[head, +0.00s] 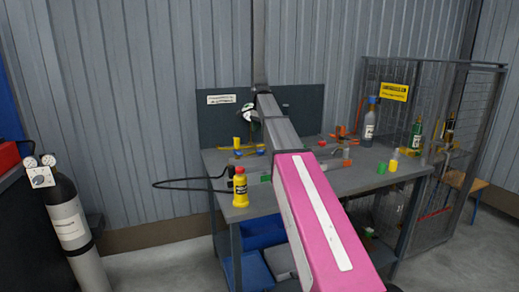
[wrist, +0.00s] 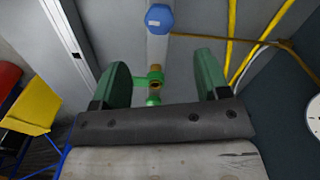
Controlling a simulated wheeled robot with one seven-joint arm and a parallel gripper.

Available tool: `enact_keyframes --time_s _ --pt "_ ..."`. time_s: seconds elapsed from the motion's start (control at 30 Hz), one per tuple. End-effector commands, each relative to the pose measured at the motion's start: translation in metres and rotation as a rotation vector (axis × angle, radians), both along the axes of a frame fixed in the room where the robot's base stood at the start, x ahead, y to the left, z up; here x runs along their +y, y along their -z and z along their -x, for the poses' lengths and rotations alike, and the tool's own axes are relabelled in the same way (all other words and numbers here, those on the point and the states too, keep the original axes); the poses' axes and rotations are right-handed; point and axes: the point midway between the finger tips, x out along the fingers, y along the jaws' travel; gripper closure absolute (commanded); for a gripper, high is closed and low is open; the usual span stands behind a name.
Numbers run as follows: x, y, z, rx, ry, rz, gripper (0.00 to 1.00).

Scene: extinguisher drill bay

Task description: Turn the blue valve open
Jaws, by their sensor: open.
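A blue valve knob (wrist: 159,18) sits at the top middle of the wrist view, on a pale grey bar or pipe. My gripper (wrist: 161,62) is open, its two green fingers spread left and right. The knob lies beyond the fingertips, apart from both. A green fitting with a brass end (wrist: 154,82) shows between the fingers; I cannot tell whether it joins the valve. In the head view my arm hides my gripper and much of the bench middle, and I cannot pick out the valve surely there.
Yellow hoses (wrist: 232,40) run right of the knob. In the head view, a yellow bottle (head: 240,190) stands at the workbench's (head: 228,168) front left. Green (head: 381,168) and yellow (head: 392,165) cups stand right of my arm. A mesh cage (head: 435,85) stands behind; a gas cylinder (head: 72,225) stands left.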

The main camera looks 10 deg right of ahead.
Motion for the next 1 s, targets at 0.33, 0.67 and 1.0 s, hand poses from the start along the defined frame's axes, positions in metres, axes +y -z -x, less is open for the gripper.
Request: enact_keyframes --time_s 0.33,0.67,1.0 --pt "0.0 0.06 0.001 0.002 0.0 0.0 0.31" --pt "0.0 0.095 0.0 0.0 0.0 0.0 0.31" --pt "0.0 0.099 0.0 -0.001 0.0 0.0 0.31"
